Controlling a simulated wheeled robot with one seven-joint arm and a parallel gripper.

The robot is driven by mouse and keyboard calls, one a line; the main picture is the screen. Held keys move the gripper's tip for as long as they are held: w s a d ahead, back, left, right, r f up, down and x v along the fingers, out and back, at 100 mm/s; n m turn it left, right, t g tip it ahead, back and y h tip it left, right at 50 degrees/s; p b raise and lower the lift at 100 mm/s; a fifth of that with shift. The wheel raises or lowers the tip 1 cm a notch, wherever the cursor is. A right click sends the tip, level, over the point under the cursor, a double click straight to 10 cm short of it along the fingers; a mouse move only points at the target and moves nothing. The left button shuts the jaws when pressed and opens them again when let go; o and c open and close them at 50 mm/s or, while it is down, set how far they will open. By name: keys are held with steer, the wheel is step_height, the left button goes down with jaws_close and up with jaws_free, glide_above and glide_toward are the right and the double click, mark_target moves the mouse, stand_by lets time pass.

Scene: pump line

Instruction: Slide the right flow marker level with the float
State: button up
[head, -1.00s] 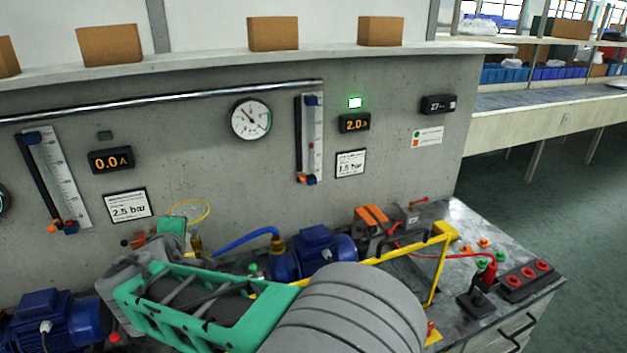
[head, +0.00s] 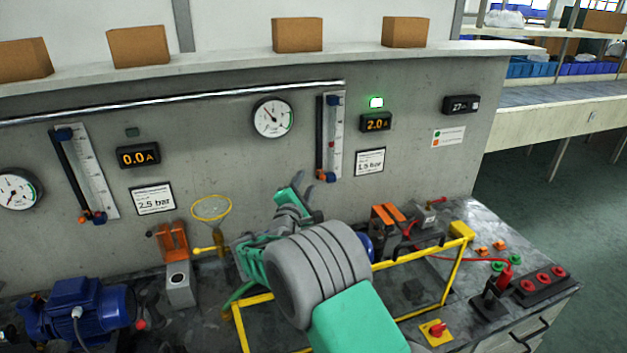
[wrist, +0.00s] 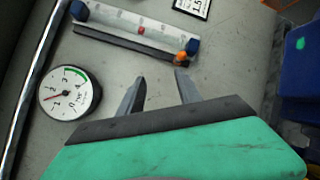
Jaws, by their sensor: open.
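The right flow meter is a white scale with blue end blocks and a dark rail beside it (head: 339,130); it also shows in the wrist view (wrist: 115,20). Its red float (wrist: 141,30) sits about midway along the scale. The orange flow marker (wrist: 181,57) is on the dark rail close to the lower end block, well below the float. My gripper (wrist: 161,76) is open and empty, fingers pointing at the meter; the marker lies just past the right fingertip, not between the fingers.
A round gauge (head: 273,118) hangs left of the meter, and a pressure card (head: 370,161) right of it. A pipe (head: 180,102) runs above. Below stand a yellow frame (head: 447,277) and a blue pump (head: 80,308). A second flow meter (head: 92,170) is at left.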

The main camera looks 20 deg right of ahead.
mark_target(322, 179)
steer(key=shift+g, duration=0.3)
steer(key=w+d+f, duration=0.1)
steer(key=d, duration=0.1)
steer(key=w+d+f+p, duration=0.1)
steer(key=w+d, duration=0.1)
steer(key=w+d+f+p, duration=0.1)
steer(key=w+d, duration=0.1)
steer(key=d, duration=0.1)
steer(key=shift+w+f, duration=0.2)
steer(key=shift+w, duration=0.05)
jaws_close()
steer(key=shift+a, duration=0.1)
stand_by(0.8)
